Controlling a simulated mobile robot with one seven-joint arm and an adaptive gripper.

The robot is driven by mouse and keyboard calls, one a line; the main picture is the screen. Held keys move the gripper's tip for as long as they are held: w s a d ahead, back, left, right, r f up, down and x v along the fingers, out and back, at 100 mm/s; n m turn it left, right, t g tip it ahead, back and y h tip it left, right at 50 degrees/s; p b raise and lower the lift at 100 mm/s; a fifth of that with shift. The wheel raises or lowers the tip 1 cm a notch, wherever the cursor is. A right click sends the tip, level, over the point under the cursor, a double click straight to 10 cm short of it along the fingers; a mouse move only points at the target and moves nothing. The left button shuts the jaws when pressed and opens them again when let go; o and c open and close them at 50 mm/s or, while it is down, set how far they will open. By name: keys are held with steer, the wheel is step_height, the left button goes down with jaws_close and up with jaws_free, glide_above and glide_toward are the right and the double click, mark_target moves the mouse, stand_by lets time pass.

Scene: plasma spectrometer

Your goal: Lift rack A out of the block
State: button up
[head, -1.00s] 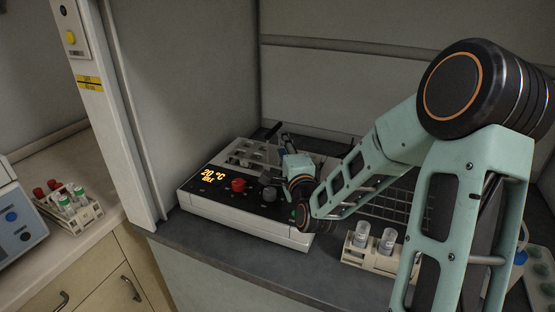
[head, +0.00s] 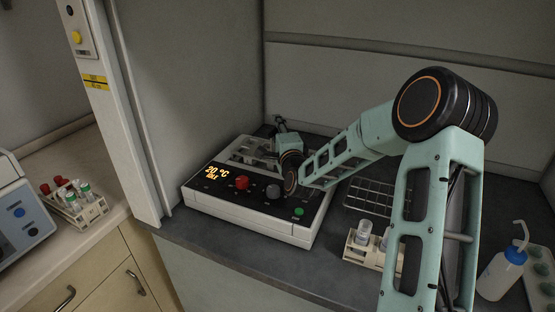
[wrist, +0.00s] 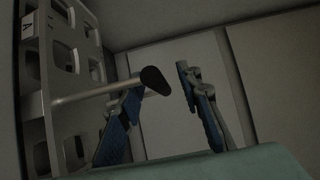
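The block (head: 262,222) is a white heating unit with a dark panel, lit display and knobs. Rack A (head: 243,153) sits in the well at its back, partly hidden by my arm. In the wrist view rack A (wrist: 40,106) stands at the left with an "A" label, and a grey rod handle (wrist: 88,93) with a black end knob sticks out from it. My gripper (wrist: 160,82) is open, with blue-padded fingers on either side of the knob; I see no clear contact. In the head view my gripper (head: 280,129) is small and partly hidden at the back of the block.
A beige rack with cups (head: 363,243) and a wire rack (head: 368,196) stand right of the block. A wash bottle (head: 502,272) is at the far right. The hood's side wall (head: 180,100) rises close on the left.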

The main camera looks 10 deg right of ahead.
jaws_close()
stand_by(0.3)
steer(key=shift+r, duration=0.2)
